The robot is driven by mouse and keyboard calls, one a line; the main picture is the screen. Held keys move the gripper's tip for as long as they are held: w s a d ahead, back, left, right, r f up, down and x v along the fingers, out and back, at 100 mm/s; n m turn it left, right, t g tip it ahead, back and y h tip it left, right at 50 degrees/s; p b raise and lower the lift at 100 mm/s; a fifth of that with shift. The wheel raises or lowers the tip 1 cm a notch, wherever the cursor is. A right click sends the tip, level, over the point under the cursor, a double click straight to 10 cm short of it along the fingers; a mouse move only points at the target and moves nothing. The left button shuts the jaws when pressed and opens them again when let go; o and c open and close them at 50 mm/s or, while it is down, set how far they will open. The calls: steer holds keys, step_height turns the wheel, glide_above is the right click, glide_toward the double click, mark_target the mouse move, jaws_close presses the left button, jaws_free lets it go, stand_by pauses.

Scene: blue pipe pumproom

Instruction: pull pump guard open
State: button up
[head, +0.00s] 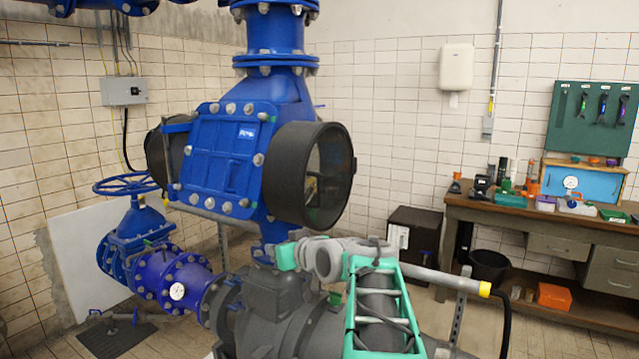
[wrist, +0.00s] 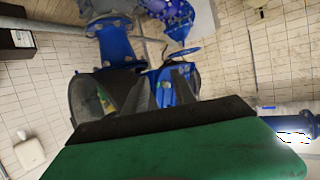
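A blue pump or valve body (head: 222,160) with a bolted square plate stands in the middle of the head view. A wide black round guard-like ring (head: 278,178) projects from its right side, with its hollow inside showing. A second dark ring (head: 157,155) shows partly on the left. I cannot tell for certain which part is the pump guard. In the upside-down wrist view, the black ring (wrist: 78,100) lies left of my gripper (wrist: 165,74). Its two grey fingers are apart, with blue metal behind them and nothing visibly held. In the head view the fingertips are not clear.
A grey rail (head: 425,272) with yellow ends crosses near my arm. A blue handwheel valve (head: 135,220) stands left. A workbench (head: 555,232) with tools stands right, beside a black cabinet (head: 412,235) and bucket (head: 489,268).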

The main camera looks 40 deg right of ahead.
mark_target(320, 189)
steer(key=s+d+r+t+h, duration=0.3)
steer(key=s+d+r+t, duration=0.1)
steer(key=d+r, duration=0.75)
steer(key=shift+m, duration=0.4)
steer(key=w+d+p, duration=0.1)
steer(key=w, duration=0.1)
steer(key=w+d+f+p, duration=0.1)
steer(key=w, duration=0.1)
steer(key=w+d+p, duration=0.1)
steer(key=w, duration=0.1)
steer(key=shift+w+d+f+p, duration=0.15)
steer(key=shift+w+d+p, duration=0.05)
steer(key=shift+p, duration=0.15)
steer(key=shift+w+d+f, duration=0.1)
steer(key=shift+w, duration=0.35)
jaws_close()
